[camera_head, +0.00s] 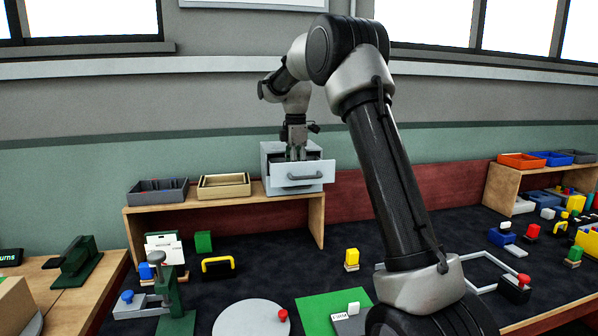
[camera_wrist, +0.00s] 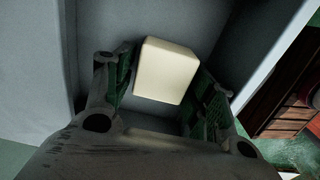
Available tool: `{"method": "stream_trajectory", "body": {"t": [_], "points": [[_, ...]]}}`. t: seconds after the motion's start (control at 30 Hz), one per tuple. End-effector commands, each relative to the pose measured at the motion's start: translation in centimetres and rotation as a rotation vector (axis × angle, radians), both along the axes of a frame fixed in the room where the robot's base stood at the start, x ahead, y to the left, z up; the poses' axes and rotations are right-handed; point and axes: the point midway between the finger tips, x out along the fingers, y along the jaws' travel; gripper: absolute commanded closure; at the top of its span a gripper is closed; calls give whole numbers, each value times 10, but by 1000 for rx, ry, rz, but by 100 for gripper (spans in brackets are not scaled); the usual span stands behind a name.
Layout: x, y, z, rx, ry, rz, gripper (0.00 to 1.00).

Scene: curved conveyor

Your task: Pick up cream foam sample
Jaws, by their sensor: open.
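The cream foam sample (camera_wrist: 167,72) is a pale block with rounded edges, lying inside the grey drawer (camera_wrist: 205,22) in the wrist view. My gripper (camera_wrist: 162,88) is open, with one green-padded finger on each side of the block. I cannot tell whether either finger touches it. In the head view my gripper (camera_head: 296,150) points straight down into the open drawer (camera_head: 297,176) of a small grey cabinet. The block is hidden there by the drawer front.
The cabinet stands on a wooden shelf (camera_head: 250,194), with a tan tray (camera_head: 223,186) and a dark grey tray (camera_head: 157,191) to its left. Drawer walls are close around my gripper. Below, the dark work surface holds many small coloured items.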

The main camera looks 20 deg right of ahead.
Motion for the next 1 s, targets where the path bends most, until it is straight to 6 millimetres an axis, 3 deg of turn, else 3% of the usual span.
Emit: {"method": "stream_trajectory", "body": {"t": [0.07,0.2,0.57,0.67,1.0], "points": [[0,0,0,0,0,0,45],[0,0,0,0,0,0,65],[0,0,3,0,0,-1,66],[1,0,13,-1,-3,-1,66],[1,0,81,0,-2,-1,66]]}}
